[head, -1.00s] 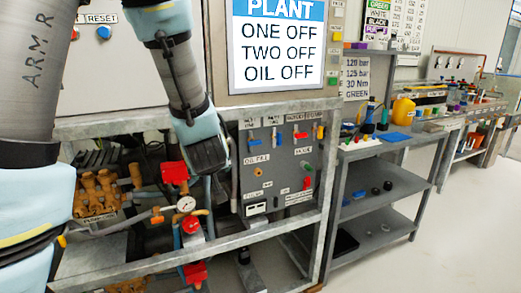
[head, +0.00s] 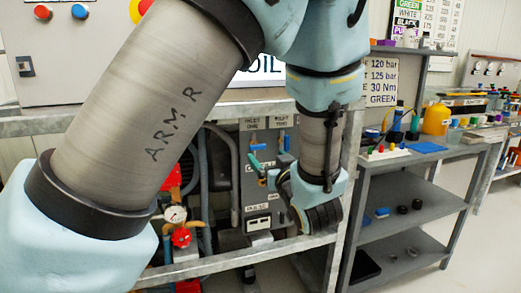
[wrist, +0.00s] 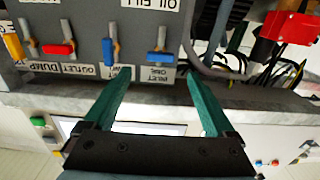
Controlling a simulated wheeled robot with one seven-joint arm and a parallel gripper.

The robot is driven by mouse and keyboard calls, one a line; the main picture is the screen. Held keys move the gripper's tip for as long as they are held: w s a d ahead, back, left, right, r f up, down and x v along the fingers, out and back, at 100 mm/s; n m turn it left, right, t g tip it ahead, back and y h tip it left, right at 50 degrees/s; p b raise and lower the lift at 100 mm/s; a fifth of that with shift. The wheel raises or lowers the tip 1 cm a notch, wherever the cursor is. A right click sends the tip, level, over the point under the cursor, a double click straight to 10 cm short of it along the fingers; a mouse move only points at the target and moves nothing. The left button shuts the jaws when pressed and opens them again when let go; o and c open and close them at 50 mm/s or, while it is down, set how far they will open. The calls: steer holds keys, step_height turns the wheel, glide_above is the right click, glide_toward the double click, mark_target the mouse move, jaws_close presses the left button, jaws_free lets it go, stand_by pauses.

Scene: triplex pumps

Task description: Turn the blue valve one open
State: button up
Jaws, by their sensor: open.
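The blue valve one handle (wrist: 157,58) lies crosswise on the grey panel, above the upside-down "INLET ONE" label (wrist: 157,75) in the wrist view. In the head view the handle (head: 258,147) shows at the panel's upper left. My gripper (wrist: 157,68) is open and empty. Its two green fingers point at the panel, one on each side of the label. The handle sits between and just beyond the fingertips, apparently not gripped. Whether a finger touches anything I cannot tell.
A second blue handle (wrist: 108,50) stands upright close to the left finger in the wrist view. A red handle (wrist: 58,49) and a yellow one (wrist: 14,46) are farther left. A metal frame rail (head: 250,250) crosses below the panel. A grey shelf (head: 420,200) stands to the right.

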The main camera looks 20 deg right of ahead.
mark_target(258, 148)
steer(key=w, duration=0.7)
steer(key=shift+d, duration=0.4)
steer(key=shift+c, duration=0.3)
steer(key=c, duration=1.3)
steer(key=shift+f, duration=0.1)
